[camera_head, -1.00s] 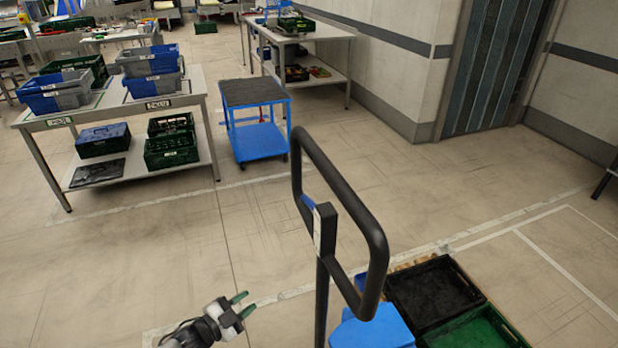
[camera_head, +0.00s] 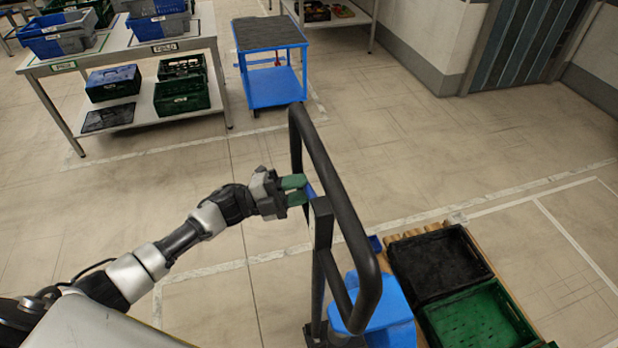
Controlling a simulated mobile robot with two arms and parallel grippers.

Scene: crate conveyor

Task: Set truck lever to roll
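The pallet truck's black loop handle (camera_head: 330,166) stands upright in the middle of the camera_head view. The lever, a small blue piece (camera_head: 310,191) on the handle's centre bar, is partly hidden behind the green fingertips. My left gripper (camera_head: 297,190) reaches in from the left at the lever's height. Its two green fingers are apart, one above the other, with a gap between them. The tips are at the left side of the lever; I cannot tell whether they touch it. My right gripper is not in view.
Behind the handle are the truck's blue body (camera_head: 388,312) and a wooden pallet (camera_head: 470,236) with a black crate (camera_head: 484,262) and a green crate (camera_head: 515,318). A blue cart (camera_head: 272,88) and a table (camera_head: 205,42) with crates stand farther back. The floor between is clear.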

